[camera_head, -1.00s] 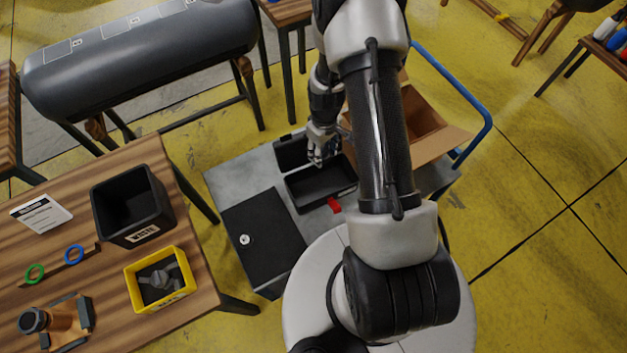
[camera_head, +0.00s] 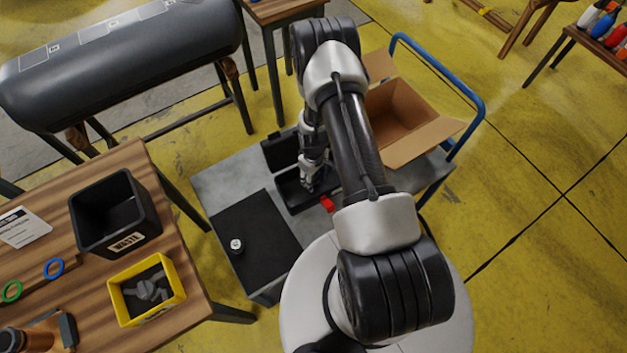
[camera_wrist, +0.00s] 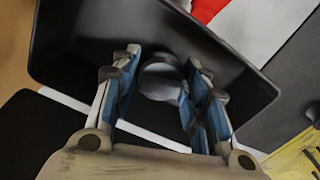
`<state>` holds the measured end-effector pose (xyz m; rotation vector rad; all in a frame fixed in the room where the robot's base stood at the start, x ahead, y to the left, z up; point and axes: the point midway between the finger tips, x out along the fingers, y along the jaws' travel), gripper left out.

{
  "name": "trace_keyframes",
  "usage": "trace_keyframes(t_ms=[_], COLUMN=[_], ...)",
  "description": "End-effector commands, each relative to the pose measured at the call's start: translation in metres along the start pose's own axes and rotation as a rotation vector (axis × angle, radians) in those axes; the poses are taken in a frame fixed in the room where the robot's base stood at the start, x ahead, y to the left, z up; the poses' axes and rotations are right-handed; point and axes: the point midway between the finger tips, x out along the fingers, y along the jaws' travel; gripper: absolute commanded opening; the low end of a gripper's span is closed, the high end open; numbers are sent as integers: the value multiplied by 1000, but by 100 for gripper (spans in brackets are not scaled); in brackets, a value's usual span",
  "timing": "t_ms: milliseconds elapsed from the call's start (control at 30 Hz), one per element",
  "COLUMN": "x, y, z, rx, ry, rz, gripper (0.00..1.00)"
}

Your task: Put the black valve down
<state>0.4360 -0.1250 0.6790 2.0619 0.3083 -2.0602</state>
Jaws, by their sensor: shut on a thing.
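My gripper (camera_head: 307,184) is over an open black box (camera_head: 296,207) on the grey cart (camera_head: 207,184), low at its opening. In the wrist view, the blue-padded fingers of my gripper (camera_wrist: 162,92) are shut on a dark round piece, the black valve (camera_wrist: 160,79). The dark inside of the box (camera_wrist: 95,28) lies behind it. The valve's lower part is hidden, and I cannot tell whether it touches the box floor. In the head view the valve is hidden by my gripper.
A red piece (camera_head: 327,204) is beside the box. A black panel (camera_head: 262,235) with a small white round item (camera_head: 236,245) covers the cart's near left. An open cardboard box (camera_head: 405,115) stands right. A wooden table at left holds a waste bin (camera_head: 115,215) and a yellow bin (camera_head: 148,290).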

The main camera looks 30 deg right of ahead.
Motion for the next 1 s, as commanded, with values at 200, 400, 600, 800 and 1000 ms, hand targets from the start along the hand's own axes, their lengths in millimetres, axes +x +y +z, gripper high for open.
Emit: trace_keyframes(t_ms=[200, 400, 600, 800, 1000], x=[19, 20, 22, 21, 21], y=[0, 0, 0, 0, 0], z=[0, 0, 0, 0, 0], rx=[0, 0, 0, 0, 0], ry=[0, 0, 0, 0, 0], rz=[0, 0, 0, 0, 0], gripper=[17, 17, 48, 61, 61])
